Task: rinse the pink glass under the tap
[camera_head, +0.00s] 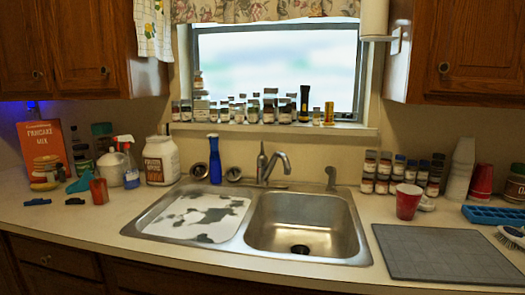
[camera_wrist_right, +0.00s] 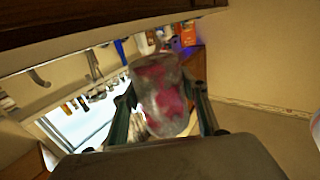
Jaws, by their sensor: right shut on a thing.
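The pink glass (camera_wrist_right: 160,88), cloudy with pink-red patches, is in the right wrist view between the two dark green fingers of my right gripper (camera_wrist_right: 164,108), which is shut on it. The picture is turned over, so I cannot tell how the glass is tilted. In the head view neither gripper shows, nor does the held glass. The tap (camera_head: 272,166) stands behind the steel sink, its spout toward the right basin (camera_head: 300,225), which is empty with a dark drain. It also shows in the right wrist view at the left (camera_wrist_right: 40,79).
A red cup (camera_head: 408,202) and several small jars (camera_head: 385,170) stand right of the sink, behind a grey mat (camera_head: 440,253). A blue bottle (camera_head: 214,160) stands behind the left basin. Clutter fills the left counter.

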